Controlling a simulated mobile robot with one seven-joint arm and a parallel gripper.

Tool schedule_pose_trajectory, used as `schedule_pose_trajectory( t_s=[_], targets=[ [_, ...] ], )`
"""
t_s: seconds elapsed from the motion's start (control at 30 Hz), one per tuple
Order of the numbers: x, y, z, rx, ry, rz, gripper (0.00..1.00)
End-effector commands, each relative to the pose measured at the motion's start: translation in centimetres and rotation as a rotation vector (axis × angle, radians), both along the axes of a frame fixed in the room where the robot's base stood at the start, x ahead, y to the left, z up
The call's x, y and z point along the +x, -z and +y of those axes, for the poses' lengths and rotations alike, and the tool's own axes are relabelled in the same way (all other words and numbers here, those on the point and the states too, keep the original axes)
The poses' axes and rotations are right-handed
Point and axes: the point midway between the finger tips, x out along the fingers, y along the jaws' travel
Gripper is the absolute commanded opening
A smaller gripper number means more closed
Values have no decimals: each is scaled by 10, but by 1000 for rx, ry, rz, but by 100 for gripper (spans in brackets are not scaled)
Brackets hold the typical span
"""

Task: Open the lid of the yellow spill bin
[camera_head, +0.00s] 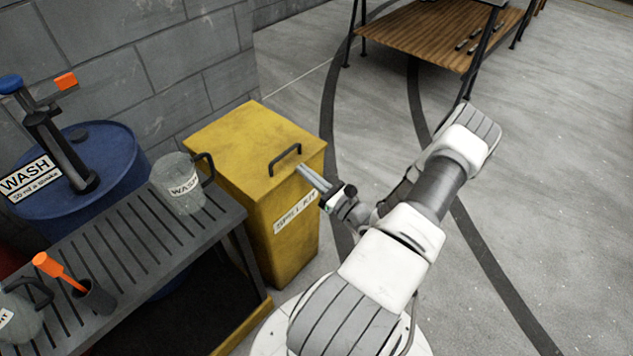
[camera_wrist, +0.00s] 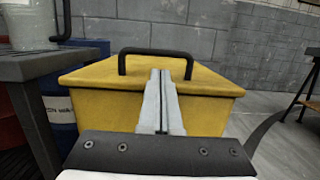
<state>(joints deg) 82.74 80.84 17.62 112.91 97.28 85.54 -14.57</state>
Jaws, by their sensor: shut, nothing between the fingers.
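The yellow spill bin (camera_head: 281,233) stands against the grey block wall, with a label on its front. Its lid (camera_head: 228,138) is shut and has a black handle (camera_head: 285,158) near the front edge. My gripper (camera_head: 303,169) is shut and empty, close to the front of the lid just right of the handle. I cannot tell whether the fingertips touch the handle or lid.
A wooden-shelved table (camera_head: 425,35) stands at the back. The floor (camera_head: 560,170) on the right is clear.

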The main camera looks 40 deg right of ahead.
Motion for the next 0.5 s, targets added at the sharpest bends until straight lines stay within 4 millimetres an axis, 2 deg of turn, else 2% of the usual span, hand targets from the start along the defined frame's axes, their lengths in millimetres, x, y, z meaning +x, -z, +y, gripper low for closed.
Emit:
schedule_pose_trajectory(
  t_s=[0.1, 0.2, 0.5],
  targets=[
    [19, -3, 2, -1, -3, -1, 0],
    [29, -5, 2, -2, -2, -1, 0],
    [37, -8, 2, -1, 0, 0, 0]
  ],
)
